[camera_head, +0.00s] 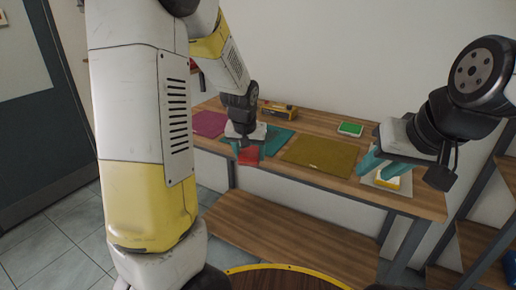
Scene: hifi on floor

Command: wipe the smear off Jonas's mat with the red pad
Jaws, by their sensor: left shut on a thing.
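My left gripper (249,154) is shut on the red pad (248,157), holding it at the front part of a teal mat (279,143). I cannot tell whether the pad touches the mat. An olive mat (318,156) with a small pale mark at its front edge lies to the right, and a magenta mat (208,123) lies to the left. Names on the mats are not readable, so I cannot tell which is Jonas's. No smear can be made out. My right gripper (378,168) has its teal fingers apart, over the right end of the bench.
A wooden bench (338,190) runs along the wall. A green-and-white item (350,129) and a yellow box (279,110) stand at the back. A white-and-yellow item (388,181) is below my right gripper. A lower wooden shelf (290,235) is bare.

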